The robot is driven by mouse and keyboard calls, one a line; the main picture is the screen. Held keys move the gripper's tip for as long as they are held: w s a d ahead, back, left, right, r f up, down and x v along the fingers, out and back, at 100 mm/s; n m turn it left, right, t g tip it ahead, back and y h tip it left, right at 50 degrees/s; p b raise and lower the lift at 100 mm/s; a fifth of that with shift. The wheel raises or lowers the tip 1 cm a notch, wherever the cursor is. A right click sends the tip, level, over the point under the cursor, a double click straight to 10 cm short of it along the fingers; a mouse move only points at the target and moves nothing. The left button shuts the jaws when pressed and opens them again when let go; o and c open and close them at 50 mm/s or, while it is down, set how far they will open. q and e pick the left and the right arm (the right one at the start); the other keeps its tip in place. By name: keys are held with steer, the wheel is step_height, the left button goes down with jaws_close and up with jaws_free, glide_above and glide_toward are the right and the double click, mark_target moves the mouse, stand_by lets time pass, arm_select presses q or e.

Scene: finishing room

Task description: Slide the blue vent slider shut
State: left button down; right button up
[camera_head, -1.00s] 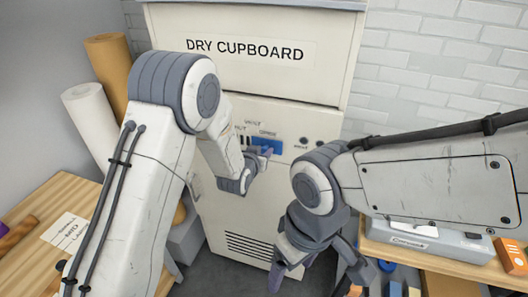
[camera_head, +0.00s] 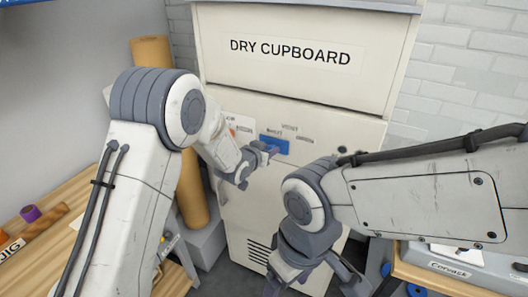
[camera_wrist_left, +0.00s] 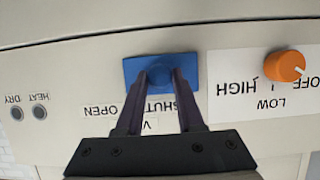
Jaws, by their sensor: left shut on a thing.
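The blue vent slider (camera_head: 280,142) is on the front of the cream dry cupboard (camera_head: 300,104). In the left wrist view, where the labels are upside down, its blue plate (camera_wrist_left: 133,72) has a rounded knob (camera_wrist_left: 160,72) at about its middle. An OPEN label (camera_wrist_left: 98,111) lies on the left and a SHUT label (camera_wrist_left: 160,106) on the right. My left gripper (camera_head: 268,149) is at the slider, its two fingers (camera_wrist_left: 160,80) closed on the knob and partly hiding it. My right gripper (camera_head: 300,280) hangs low, partly cut off by the picture's bottom edge.
An orange knob (camera_wrist_left: 284,66) on a white plate is right of the slider in the wrist view; two dark buttons (camera_wrist_left: 28,113) are on the left. A wooden table (camera_head: 75,200) stands at left, a brown roll (camera_head: 190,190) beside the cupboard. A bench stands at right.

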arm_select(q)
steer(key=shift+w+a, duration=0.15)
steer(key=shift+a, duration=0.05)
steer(key=c, duration=0.5)
jaws_free()
steer(key=shift+a, duration=0.1)
steer(key=shift+c, duration=0.2)
steer(key=shift+s+r, duration=0.15)
steer(key=shift+s, duration=0.25)
steer(key=b+v, duration=0.3)
steer(key=v, duration=0.6)
steer(key=shift+s+a, duration=0.25)
steer(key=shift+s, duration=0.05)
steer(key=shift+r, duration=0.15)
